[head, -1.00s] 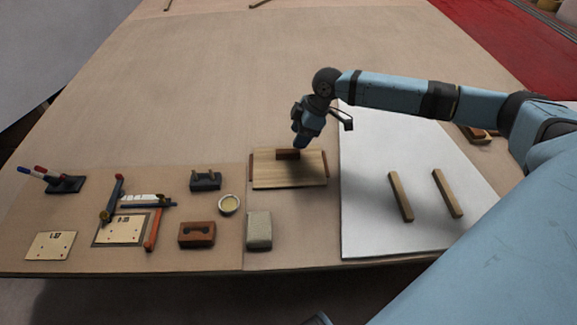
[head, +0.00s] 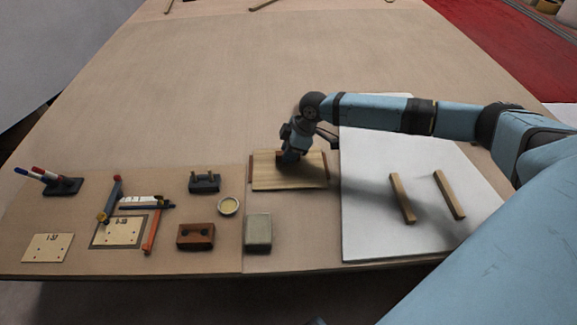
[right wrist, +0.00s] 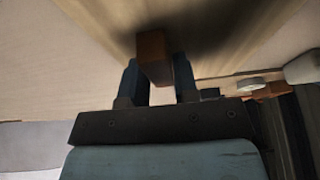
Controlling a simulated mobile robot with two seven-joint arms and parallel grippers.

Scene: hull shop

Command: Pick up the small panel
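The small panel (head: 300,179) is a pale wooden board lying on the table in the head view, with a thin brown strip along its left and right ends. A reddish-brown block (right wrist: 154,58) stands on it as a grip. My right gripper (head: 288,158) reaches down over the panel's upper left part and hides most of the block in the head view. In the right wrist view, the two dark fingers of the right gripper (right wrist: 158,82) stand on either side of the block. I cannot tell whether they press on it. My left gripper is not in view.
A white sheet (head: 372,225) with two wooden bars (head: 402,198) lies right of the panel. A grey-green block (head: 258,231), a small cup (head: 228,205), a brown block (head: 196,236) and several tools lie to the left.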

